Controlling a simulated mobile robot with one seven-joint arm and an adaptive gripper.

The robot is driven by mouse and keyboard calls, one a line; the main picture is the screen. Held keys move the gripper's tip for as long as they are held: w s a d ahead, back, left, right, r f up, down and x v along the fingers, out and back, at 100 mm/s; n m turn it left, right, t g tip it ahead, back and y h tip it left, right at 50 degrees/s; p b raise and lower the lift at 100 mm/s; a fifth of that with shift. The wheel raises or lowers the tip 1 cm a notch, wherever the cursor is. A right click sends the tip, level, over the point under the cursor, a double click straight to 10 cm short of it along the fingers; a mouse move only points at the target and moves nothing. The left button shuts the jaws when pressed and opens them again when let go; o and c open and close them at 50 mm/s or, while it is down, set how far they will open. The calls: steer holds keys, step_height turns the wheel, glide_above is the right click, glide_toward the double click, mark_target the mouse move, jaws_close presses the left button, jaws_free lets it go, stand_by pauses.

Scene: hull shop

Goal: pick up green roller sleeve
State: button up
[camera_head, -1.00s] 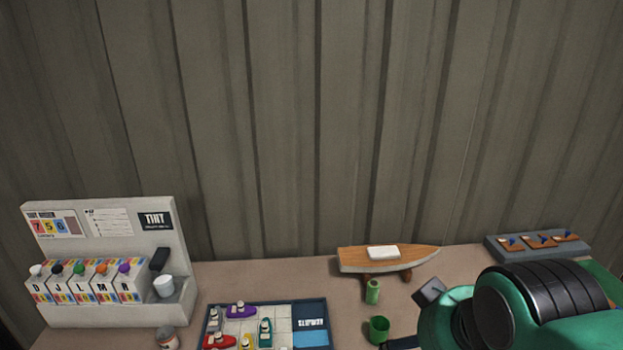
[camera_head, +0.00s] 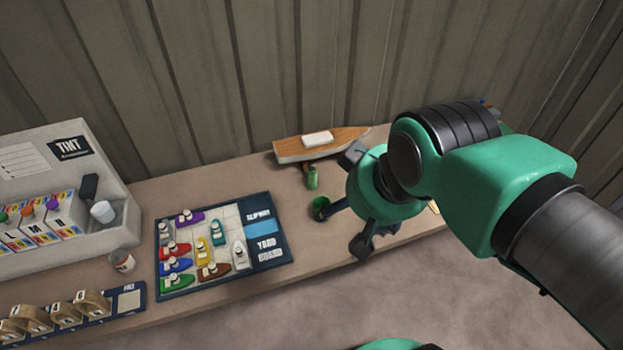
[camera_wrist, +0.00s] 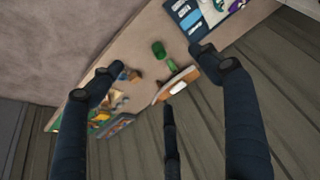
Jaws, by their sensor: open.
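A small light-green cylinder, which looks like the green roller sleeve (camera_head: 312,177), stands upright on the bench just in front of the wooden boat model. It also shows in the wrist view (camera_wrist: 171,66). A wider, darker green open cup (camera_head: 320,205) stands in front of it and shows in the wrist view (camera_wrist: 159,49). My gripper (camera_head: 350,205) is open, its dark fingers spread, just right of both green things in the head view. In the wrist view my gripper (camera_wrist: 155,68) holds nothing, and both green things lie in the gap beyond its fingers.
The boat model (camera_head: 318,145) stands behind the sleeve, near the ribbed wall. A blue-edged board (camera_head: 276,259) with several toy boats lies to the left. A grey tint stand (camera_head: 122,237) and a small can (camera_head: 122,260) are farther left. Bare bench lies between board and cup.

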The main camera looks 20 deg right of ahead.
steer(key=c, duration=0.4)
steer(key=shift+o, duration=0.2)
